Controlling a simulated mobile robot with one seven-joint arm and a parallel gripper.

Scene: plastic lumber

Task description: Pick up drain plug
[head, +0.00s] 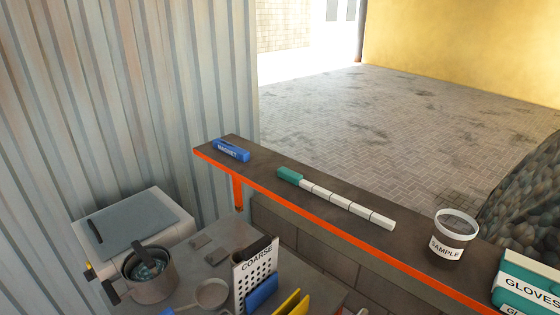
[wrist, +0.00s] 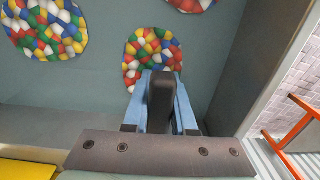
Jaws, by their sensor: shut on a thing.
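My gripper (wrist: 162,78) shows in the wrist view, with light blue fingers reaching up from a brown bolted plate. It is shut on a dark, rounded, upright thing, which I take to be the drain plug (wrist: 161,100). The fingers stand on both sides of it, and its lower end is hidden by the plate. Neither my gripper nor a drain plug can be made out in the head view.
Piles of coloured pieces (wrist: 148,50) lie on the grey surface beyond my gripper. An orange frame (wrist: 294,128) stands at right. In the head view, a narrow ledge (head: 268,173) bears a blue magnet (head: 231,150), a segmented stick (head: 335,200), a sample tub (head: 453,236) and a gloves box (head: 527,283).

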